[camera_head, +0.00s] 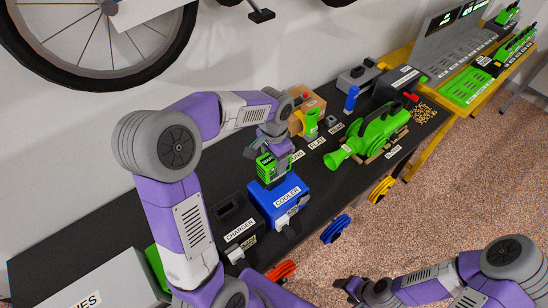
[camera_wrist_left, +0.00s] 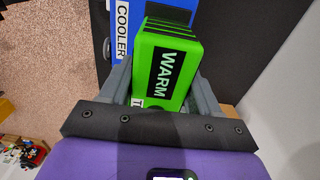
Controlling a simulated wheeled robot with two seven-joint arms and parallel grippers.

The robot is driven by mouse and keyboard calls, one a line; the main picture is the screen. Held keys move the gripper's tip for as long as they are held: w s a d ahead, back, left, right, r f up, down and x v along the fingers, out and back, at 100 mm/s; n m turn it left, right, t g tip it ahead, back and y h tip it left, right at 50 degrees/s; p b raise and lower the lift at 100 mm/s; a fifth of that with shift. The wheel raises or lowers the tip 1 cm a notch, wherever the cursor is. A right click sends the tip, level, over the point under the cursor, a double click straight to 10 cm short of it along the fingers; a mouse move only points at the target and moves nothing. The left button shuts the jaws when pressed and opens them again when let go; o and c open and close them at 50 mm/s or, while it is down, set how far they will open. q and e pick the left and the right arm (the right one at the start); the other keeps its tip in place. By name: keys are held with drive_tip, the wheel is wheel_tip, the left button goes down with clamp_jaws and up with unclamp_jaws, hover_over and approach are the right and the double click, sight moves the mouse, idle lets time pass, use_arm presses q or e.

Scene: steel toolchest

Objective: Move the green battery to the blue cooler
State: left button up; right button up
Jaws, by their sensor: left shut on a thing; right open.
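The green battery (camera_head: 267,171) is held by my left gripper (camera_head: 275,147) directly over the back part of the blue cooler (camera_head: 263,198). I cannot tell whether its lower end is inside the cooler or just above it. In the left wrist view the battery (camera_wrist_left: 165,60) sits between both fingers of the left gripper (camera_wrist_left: 162,90), with a black "WARM" label facing up. The blue cooler (camera_wrist_left: 129,42) shows behind it with its "COOLER" label. My right gripper (camera_head: 352,287) is open and empty, over the floor at the lower right.
A dark charger (camera_head: 229,212) stands just left of the cooler on the black bench (camera_head: 105,215). A yellow bench (camera_head: 432,137) stands further right.

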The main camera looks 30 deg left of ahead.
use_arm(q)
drive_tip(key=shift+f+b, duration=0.6)
drive_tip(key=shift+f, duration=0.2)
drive_tip(key=o, duration=1.6)
wheel_tip(320, 180, up, 8)
drive_tip(key=shift+f+p, duration=0.2)
drive_tip(key=shift+p, duration=0.4)
